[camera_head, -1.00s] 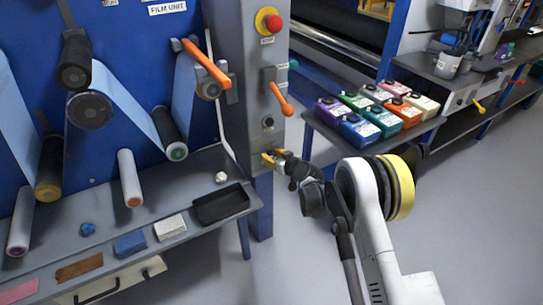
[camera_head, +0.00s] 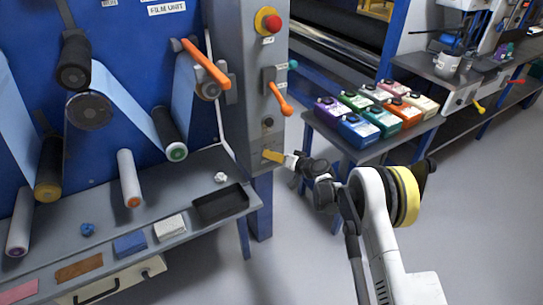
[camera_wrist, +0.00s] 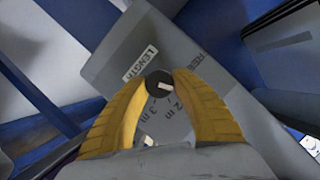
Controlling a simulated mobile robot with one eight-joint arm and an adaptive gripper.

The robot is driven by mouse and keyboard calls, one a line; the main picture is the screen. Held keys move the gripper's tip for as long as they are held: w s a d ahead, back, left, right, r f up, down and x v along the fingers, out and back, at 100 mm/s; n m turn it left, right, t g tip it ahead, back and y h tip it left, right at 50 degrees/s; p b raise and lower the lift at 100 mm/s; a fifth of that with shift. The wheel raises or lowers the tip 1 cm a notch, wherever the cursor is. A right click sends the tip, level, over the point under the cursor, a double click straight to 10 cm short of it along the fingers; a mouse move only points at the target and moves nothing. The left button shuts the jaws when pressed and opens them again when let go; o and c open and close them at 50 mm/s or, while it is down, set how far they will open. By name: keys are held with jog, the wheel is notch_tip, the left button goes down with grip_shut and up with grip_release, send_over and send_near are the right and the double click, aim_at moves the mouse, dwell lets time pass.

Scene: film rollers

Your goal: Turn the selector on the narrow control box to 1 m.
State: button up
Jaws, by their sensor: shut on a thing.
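The narrow grey control box (camera_head: 240,75) stands upright at the right end of the blue film unit. My gripper (camera_head: 273,156) is at the lower part of its front, and its yellow fingers hide the selector there. In the wrist view the fingers of my gripper (camera_wrist: 160,82) are closed on both sides of the dark round selector (camera_wrist: 154,79), below the word LENGTH. A white mark on the selector points toward the picture's right. The dial (camera_wrist: 165,122) shows "2 m" and "3 m" between the fingers; I cannot read a 1 m mark.
Above my gripper are a black knob (camera_head: 268,122), an orange lever (camera_head: 279,98) and a red stop button (camera_head: 267,20). A bench with several coloured boxes (camera_head: 379,118) stands to the right. A shelf with a black tray (camera_head: 220,204) lies left.

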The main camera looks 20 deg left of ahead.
dwell(0.4)
jog(key=o, duration=1.2)
jog(key=v, duration=1.2)
